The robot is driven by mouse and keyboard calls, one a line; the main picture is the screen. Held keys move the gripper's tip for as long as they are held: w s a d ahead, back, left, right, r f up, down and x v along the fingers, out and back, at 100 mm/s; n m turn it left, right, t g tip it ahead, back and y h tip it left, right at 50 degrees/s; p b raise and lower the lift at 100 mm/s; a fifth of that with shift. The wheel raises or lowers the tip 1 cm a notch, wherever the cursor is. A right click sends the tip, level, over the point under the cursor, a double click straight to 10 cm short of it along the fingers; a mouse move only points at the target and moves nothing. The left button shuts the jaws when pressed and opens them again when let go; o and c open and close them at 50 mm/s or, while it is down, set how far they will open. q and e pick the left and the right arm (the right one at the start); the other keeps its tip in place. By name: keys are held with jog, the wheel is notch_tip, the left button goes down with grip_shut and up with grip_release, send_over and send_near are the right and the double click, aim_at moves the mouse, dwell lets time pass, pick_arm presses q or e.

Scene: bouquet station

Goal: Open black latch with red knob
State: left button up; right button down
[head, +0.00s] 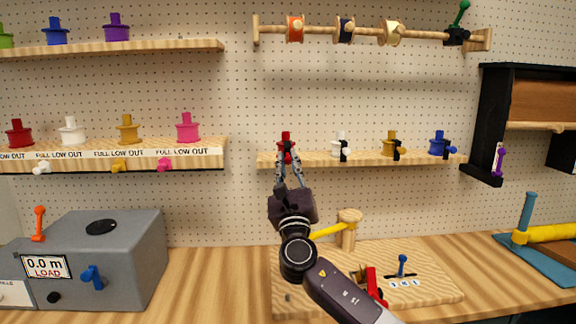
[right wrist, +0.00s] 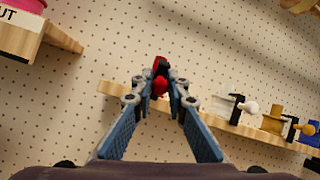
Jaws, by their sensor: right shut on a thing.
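The black latch (right wrist: 159,66) with the red knob (right wrist: 160,86) sits at the left end of the middle shelf, in front of a red spool (head: 285,136). My right gripper (head: 288,160) reaches up to it from below. In the right wrist view its two fingers (right wrist: 160,92) come together around the red knob and are shut on it. The fingers partly cover the latch in the head view, so its exact angle is hard to tell. My left gripper is not in view.
The same shelf (head: 312,160) holds white, yellow and blue spools with black latches to the right. A wooden post (head: 348,228) with a yellow bar stands behind my right arm. A grey box (head: 130,250) stands at the left. Pegboard lies behind.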

jog(key=shift+r, duration=0.2)
jog(key=c, duration=1.9)
grip_release()
jog(key=shift+f, duration=0.25)
jog(key=v, duration=1.1)
jog(key=shift+s+f, duration=0.1)
jog(key=shift+s, duration=0.35)
